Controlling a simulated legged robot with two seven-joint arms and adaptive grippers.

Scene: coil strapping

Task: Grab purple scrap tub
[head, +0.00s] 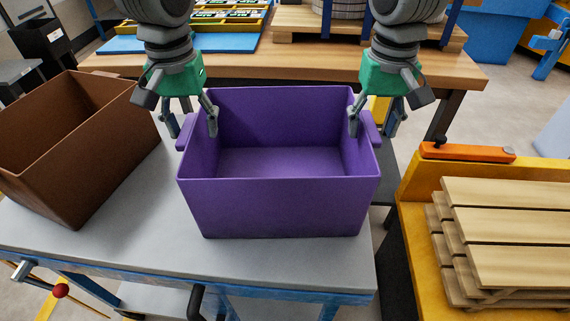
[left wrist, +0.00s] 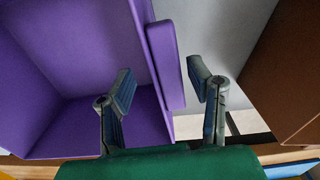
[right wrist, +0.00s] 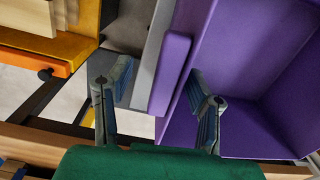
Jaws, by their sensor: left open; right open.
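The purple scrap tub (head: 280,207) stands upright and empty on a grey-topped cart. It has a handle ledge on each side. My left gripper (head: 194,128) is open at the tub's left side, with one finger inside the wall and one outside. The left wrist view shows the tub's wall and handle (left wrist: 168,65) between the open fingers (left wrist: 160,90). My right gripper (head: 372,130) is open at the right side. The right wrist view shows the right handle (right wrist: 170,75) between its open fingers (right wrist: 160,90). Contact is not visible on either side.
A brown tub (head: 85,150) stands left of the purple tub on the grey cart top (head: 130,240). A wooden workbench (head: 290,62) runs behind. A yellow cart with stacked wooden pallets (head: 510,235) and an orange bar-shaped item (head: 468,151) is at the right.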

